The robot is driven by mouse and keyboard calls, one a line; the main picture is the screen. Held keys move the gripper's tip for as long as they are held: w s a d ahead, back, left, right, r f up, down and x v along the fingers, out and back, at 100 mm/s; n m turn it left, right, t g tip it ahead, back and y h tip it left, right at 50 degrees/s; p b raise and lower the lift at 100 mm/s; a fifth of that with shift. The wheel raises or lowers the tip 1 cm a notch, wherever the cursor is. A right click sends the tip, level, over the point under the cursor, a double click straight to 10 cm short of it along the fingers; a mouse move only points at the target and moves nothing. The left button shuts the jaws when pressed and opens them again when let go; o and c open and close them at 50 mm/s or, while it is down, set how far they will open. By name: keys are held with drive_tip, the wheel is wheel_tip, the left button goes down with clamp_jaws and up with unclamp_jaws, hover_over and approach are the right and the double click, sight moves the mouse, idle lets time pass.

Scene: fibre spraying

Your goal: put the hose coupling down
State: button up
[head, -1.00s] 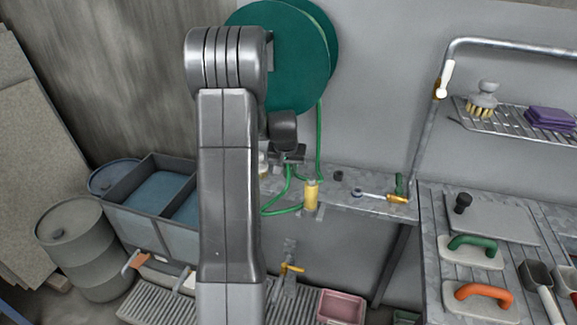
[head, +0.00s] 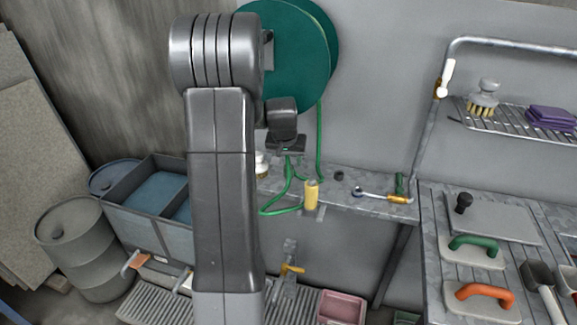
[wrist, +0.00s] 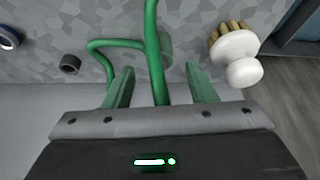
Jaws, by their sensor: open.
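My gripper (head: 287,153) is above the metal shelf at the back; its fingers are small and partly hidden in the head view. In the wrist view my gripper (wrist: 160,82) is open, its two fingers apart with a green hose (wrist: 155,45) running between them. A short green cylinder (wrist: 167,50), perhaps the hose coupling, shows just beyond the fingertips, partly behind the hose. I cannot tell whether it touches the shelf. In the head view the green hose (head: 289,172) hangs below my gripper and loops to a yellow cylinder (head: 311,195) at the shelf's front.
A white-knobbed brush (wrist: 238,57) stands close to the right finger in the wrist view. A dark ring (wrist: 70,65) lies left. The shelf (head: 335,196) also holds a wrench-like tool (head: 380,195). A green reel (head: 290,60) is on the wall behind.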

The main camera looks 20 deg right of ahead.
drive_tip(key=shift+v, duration=1.55)
drive_tip(key=shift+c, duration=0.4)
